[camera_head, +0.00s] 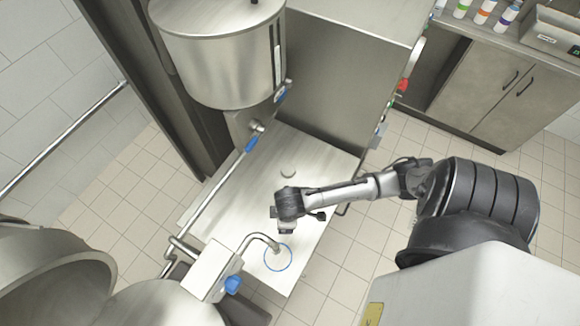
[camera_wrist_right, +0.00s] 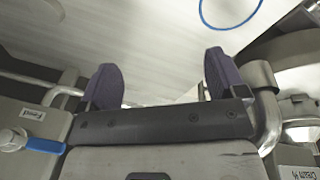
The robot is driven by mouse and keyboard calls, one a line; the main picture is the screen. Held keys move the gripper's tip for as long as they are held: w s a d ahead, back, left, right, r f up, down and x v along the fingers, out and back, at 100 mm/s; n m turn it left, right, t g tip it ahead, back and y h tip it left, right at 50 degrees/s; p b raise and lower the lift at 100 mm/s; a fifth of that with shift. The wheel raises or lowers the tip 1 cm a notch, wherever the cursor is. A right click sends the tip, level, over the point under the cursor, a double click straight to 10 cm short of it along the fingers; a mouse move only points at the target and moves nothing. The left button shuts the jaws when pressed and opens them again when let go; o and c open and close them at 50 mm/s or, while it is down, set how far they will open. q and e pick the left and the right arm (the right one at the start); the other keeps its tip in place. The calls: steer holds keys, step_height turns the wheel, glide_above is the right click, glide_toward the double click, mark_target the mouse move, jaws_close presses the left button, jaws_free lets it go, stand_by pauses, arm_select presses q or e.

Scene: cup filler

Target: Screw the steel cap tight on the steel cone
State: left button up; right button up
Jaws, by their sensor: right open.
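I cannot make out the steel cone for certain in either view. My left gripper is not in view.
A steel tank (camera_head: 225,60) stands behind the worktop. A bent steel pipe (camera_head: 258,238) ends near the blue ring, beside a blue-handled valve (camera_head: 233,284). A cabinet (camera_head: 490,85) with bottles stands at the back right. The worktop around the small piece is clear.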

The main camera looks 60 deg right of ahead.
steer(key=w+d+f+m+b, duration=0.1)
steer(key=w+d+f+b, duration=0.1)
steer(key=w+d+f, duration=0.15)
arm_select(q)
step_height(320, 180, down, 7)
steer(key=b, duration=0.3)
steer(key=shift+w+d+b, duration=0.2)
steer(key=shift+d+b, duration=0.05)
steer(key=shift+b, duration=0.15)
arm_select(e)
step_height(320, 180, up, 3)
steer(key=m+g, duration=0.2)
steer(key=m, duration=0.9)
glide_above(288, 169)
steer(key=shift+f+y, duration=0.2)
steer(key=shift+y, duration=0.2)
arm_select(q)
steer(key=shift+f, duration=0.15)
arm_select(e)
steer(key=shift+f, duration=0.1)
step_height(288, 169, down, 8)
steer(key=shift+a+r+b, duration=0.1)
steer(key=shift+b, duration=0.3)
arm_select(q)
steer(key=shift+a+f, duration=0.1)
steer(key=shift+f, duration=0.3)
arm_select(e)
steer(key=shift+f, duration=0.3)
steer(key=shift+f, duration=0.15)
